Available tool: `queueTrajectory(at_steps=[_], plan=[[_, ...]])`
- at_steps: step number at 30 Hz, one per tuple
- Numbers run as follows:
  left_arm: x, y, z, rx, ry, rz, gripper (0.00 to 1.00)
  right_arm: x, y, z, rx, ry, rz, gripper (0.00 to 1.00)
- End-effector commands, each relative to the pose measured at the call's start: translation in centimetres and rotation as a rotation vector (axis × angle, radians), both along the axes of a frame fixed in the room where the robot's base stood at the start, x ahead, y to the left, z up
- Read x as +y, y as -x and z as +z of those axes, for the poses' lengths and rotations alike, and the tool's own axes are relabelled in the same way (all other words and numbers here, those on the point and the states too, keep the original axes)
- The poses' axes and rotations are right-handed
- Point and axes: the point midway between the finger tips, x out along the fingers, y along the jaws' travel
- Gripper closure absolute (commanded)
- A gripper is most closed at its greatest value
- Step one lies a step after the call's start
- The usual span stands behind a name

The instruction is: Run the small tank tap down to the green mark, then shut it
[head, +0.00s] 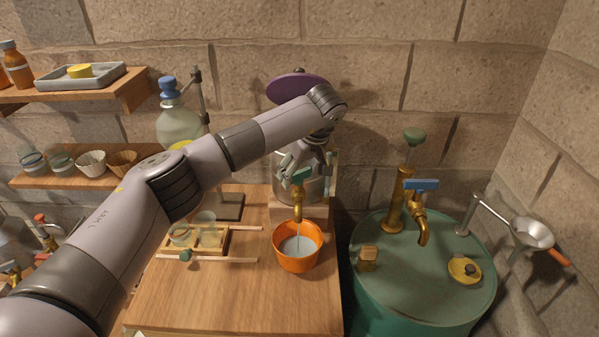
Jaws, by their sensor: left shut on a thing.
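The small glass tank (322,187) stands on a wooden block at the back of the wooden bench, partly hidden by my left arm and gripper. Its brass tap (298,211) has a teal handle (300,175). My left gripper (301,167) reaches over from the left and is shut on that handle. A thin pale stream runs from the spout into an orange bowl (298,262) directly below, which holds some pale liquid. I cannot make out the green mark or the tank's liquid level. My right gripper is out of view.
A green drum (379,278) with a blue-handled brass tap (420,205) stands right of the bench. A wooden rack with small glasses (211,237) sits left of the bowl. The bench front is clear.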

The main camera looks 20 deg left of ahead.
Motion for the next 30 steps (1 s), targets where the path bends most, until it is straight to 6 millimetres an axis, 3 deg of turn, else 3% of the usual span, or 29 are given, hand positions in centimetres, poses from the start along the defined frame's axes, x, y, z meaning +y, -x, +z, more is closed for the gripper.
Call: queueTrajectory(at_steps=[16, 17, 25, 30], plan=[[0.02, -0.05, 0.06, -0.002, 0.0, 0.032, 0.65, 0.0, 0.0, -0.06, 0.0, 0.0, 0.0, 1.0], [0.02, -0.05, 0.06, -0.002, 0.0, 0.032, 0.36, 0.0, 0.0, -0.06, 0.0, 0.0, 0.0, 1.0], [0.0, -0.04, 0.04, -0.001, 0.0, 0.031, 0.18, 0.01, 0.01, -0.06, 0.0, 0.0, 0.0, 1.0], [-0.01, -0.03, 0.03, 0.0, 0.0, 0.03, 0.17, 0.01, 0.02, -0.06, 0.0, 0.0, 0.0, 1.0]])
